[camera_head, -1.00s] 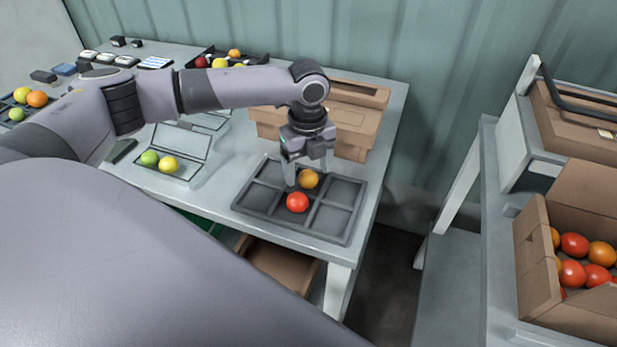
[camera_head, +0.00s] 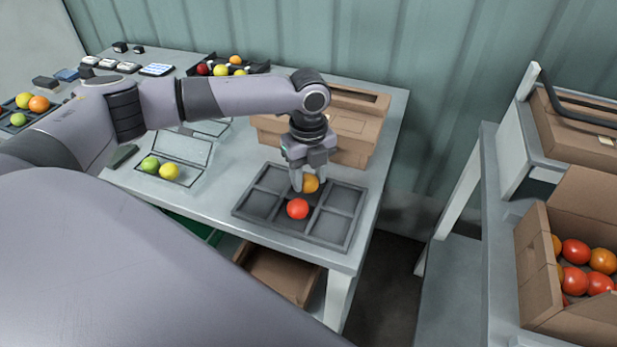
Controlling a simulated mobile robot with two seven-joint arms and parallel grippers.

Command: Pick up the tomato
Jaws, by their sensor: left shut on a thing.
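An orange tomato (camera_head: 311,184) is at the back middle of the dark compartment tray (camera_head: 240,213). My left gripper (camera_head: 310,182) points down over it and is shut on it, with one finger at its left side and one at its right. A red tomato (camera_head: 297,209) sits in the front middle compartment, just in front of the orange one. The other compartments that show are empty. I cannot tell whether the orange tomato still touches the tray. My right gripper is not in view.
Cardboard boxes (camera_head: 350,122) stand just behind the tray. A clear open punnet (camera_head: 190,180) with a green and a yellow tomato is to its left. A dark tray of tomatoes (camera_head: 262,66) is at the back. A carton of tomatoes (camera_head: 535,262) stands on the right table.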

